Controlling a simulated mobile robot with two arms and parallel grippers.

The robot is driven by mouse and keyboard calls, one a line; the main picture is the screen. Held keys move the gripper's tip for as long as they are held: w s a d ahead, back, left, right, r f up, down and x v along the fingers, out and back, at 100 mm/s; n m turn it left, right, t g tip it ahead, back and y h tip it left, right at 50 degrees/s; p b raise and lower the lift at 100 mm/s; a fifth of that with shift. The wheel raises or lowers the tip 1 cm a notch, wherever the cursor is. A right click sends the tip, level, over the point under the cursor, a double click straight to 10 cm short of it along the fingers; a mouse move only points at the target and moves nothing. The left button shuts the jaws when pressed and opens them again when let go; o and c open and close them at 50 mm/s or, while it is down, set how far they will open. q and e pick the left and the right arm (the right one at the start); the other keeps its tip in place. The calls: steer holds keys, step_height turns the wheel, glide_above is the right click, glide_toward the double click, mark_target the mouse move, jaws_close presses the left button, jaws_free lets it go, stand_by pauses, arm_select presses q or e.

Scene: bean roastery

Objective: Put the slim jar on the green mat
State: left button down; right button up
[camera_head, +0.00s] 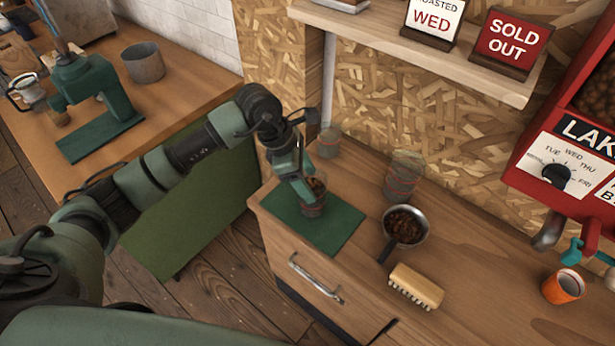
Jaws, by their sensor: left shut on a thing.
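The green mat (338,232) lies on the wooden counter at its left end. My left gripper (308,190) is shut on the slim jar (315,208), a clear glass jar with dark beans and a reddish band. The jar is about upright over the mat's back middle part. Its base looks at or very close to the mat, but I cannot tell whether it touches. The gripper covers part of the jar's left side. My right gripper is not in view.
A wider glass jar (402,178) and a small clear jar (329,142) stand behind the mat. A metal scoop with beans (405,226) and a brush (416,286) lie to the right. An orange cup (563,287) stands farther right, below the red dispenser (560,150).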

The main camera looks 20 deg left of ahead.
arm_select(q)
steer(key=shift+f, duration=0.1)
steer(key=shift+c, duration=1.6)
jaws_free()
steer(key=shift+r, duration=0.2)
steer(key=shift+a+r, duration=0.2)
steer(key=shift+r, duration=0.1)
steer(key=b+v, duration=0.3)
steer(key=v, duration=0.8)
steer(key=shift+s, duration=0.1)
